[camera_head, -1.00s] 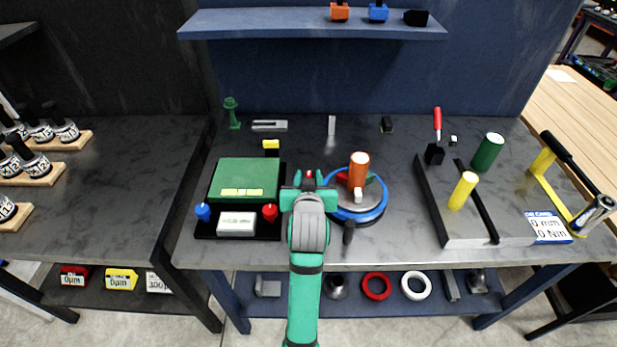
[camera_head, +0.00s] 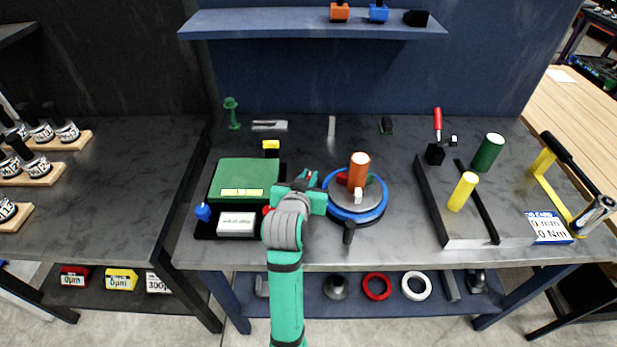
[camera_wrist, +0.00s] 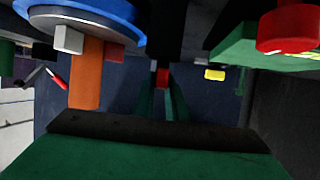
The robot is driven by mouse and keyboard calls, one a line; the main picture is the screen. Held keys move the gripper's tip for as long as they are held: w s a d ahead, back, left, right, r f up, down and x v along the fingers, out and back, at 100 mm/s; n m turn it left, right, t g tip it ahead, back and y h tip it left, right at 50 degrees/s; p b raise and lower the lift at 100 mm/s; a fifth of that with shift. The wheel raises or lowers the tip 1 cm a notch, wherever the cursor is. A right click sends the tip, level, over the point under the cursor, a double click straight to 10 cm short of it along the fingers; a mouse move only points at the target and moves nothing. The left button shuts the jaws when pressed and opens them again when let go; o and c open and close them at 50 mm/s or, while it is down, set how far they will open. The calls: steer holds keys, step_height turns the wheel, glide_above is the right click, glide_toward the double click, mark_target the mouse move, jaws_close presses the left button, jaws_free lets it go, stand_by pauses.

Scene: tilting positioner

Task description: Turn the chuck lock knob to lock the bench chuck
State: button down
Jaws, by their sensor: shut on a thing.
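The disc also shows at the upper left of the wrist view (camera_wrist: 85,12). My gripper (camera_head: 307,180) is just left of the disc. In the wrist view my gripper's green fingers (camera_wrist: 162,92) are shut on a small red piece (camera_wrist: 162,77) below a black part. This red piece seems to be the chuck lock knob, but its shape is mostly hidden. A black handle (camera_head: 348,232) sticks out at the disc's front.
Left of my gripper is a black tray with a green block (camera_head: 245,178), a blue knob (camera_head: 203,212), a white label box (camera_head: 237,224) and a red knob (camera_wrist: 288,28). A grey fixture with a yellow cylinder (camera_head: 463,191) stands right. The bench between disc and fixture is clear.

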steer(key=m+g+h, duration=0.1)
steer(key=m+h, duration=0.2)
steer(key=h, duration=0.1)
steer(key=shift+a+m+g, duration=0.15)
steer(key=shift+m+g, duration=0.25)
steer(key=m+g+h, duration=0.3)
steer(key=m+h, duration=0.1)
steer(key=shift+m, duration=0.3)
steer(key=m+g+h, duration=0.2)
steer(key=m+g, duration=0.2)
steer(key=shift+g, duration=0.4)
steer(key=shift+m+g+h, duration=0.4)
steer(key=shift+m+g, duration=1.2)
steer(key=shift+g, duration=0.2)
steer(key=shift+d+f, duration=0.1)
steer(key=shift+d, duration=0.1)
steer(key=shift+s+a, duration=0.1)
steer(key=c, duration=1.8)
jaws_free()
steer(key=shift+o, duration=0.2)
steer(key=shift+a, duration=0.1)
